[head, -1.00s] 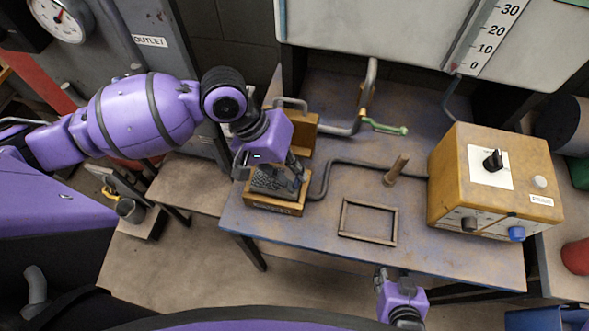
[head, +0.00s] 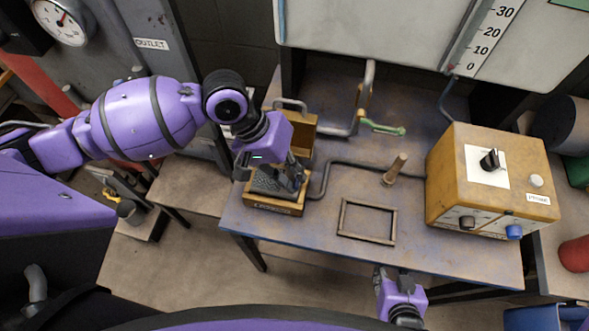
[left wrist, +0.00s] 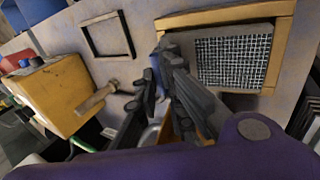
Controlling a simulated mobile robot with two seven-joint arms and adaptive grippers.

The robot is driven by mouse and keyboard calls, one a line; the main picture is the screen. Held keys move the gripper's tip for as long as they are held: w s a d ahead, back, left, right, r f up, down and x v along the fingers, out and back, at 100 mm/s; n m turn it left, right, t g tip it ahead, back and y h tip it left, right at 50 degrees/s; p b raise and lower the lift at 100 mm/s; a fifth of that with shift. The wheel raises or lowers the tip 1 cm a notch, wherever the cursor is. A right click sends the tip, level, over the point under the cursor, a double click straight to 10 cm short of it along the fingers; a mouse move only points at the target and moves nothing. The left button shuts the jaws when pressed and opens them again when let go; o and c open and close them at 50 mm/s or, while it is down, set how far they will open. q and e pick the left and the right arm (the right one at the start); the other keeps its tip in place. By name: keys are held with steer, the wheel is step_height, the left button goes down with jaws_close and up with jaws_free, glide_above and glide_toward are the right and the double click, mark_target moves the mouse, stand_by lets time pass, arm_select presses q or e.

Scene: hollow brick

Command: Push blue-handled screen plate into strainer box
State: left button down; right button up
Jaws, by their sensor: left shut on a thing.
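The strainer box (head: 272,207) is a low ochre frame at the left front of the blue table. In the left wrist view, the strainer box (left wrist: 225,15) shows at the upper right. The screen plate (head: 270,183) is dark grey with a mesh, which is clear in the left wrist view (left wrist: 235,60). It lies inside the box frame, but its seating depth cannot be told. My left gripper (head: 294,178) is at the plate's edge, shut on the plate.
An ochre container (head: 300,133) with a handle stands just behind the strainer box. An ochre control box (head: 490,180) stands at the right.

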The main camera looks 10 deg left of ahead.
arm_select(q)
steer(key=shift+f, duration=1.1)
